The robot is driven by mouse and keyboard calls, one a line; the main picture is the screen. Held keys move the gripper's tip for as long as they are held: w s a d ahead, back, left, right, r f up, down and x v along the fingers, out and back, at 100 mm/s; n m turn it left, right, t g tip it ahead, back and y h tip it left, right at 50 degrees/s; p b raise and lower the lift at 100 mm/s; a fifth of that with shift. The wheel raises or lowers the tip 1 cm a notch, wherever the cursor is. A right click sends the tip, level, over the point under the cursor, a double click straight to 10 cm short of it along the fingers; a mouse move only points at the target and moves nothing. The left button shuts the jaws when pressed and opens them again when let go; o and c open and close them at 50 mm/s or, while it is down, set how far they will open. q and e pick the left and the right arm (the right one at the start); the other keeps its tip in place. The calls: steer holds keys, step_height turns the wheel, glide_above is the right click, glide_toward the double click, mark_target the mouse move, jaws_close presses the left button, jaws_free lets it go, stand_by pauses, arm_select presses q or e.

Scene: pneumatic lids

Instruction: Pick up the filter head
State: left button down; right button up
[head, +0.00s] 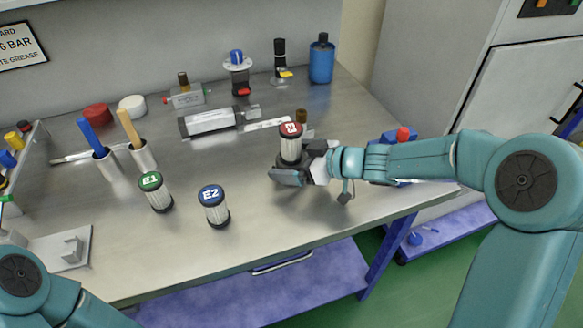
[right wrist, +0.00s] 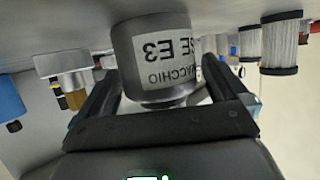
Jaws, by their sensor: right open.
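I cannot tell for certain which object is the filter head. In the right wrist view, a grey cylinder with a white E3 label (right wrist: 160,50) appears between the open fingers of that gripper (right wrist: 160,93). I cannot tell whether they touch it. My left gripper is out of view.
Cartridges E1 (head: 154,190) and E2 (head: 214,207) stand near the front. A long grey cylinder (head: 208,121) lies behind. A blue bottle (head: 321,60) stands at the back right, and two handled cups (head: 143,156) at left. The front right of the steel bench (head: 300,222) is clear.

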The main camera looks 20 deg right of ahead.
steer(key=c, duration=1.1)
steer(key=shift+r, duration=0.1)
steer(key=shift+c, duration=0.9)
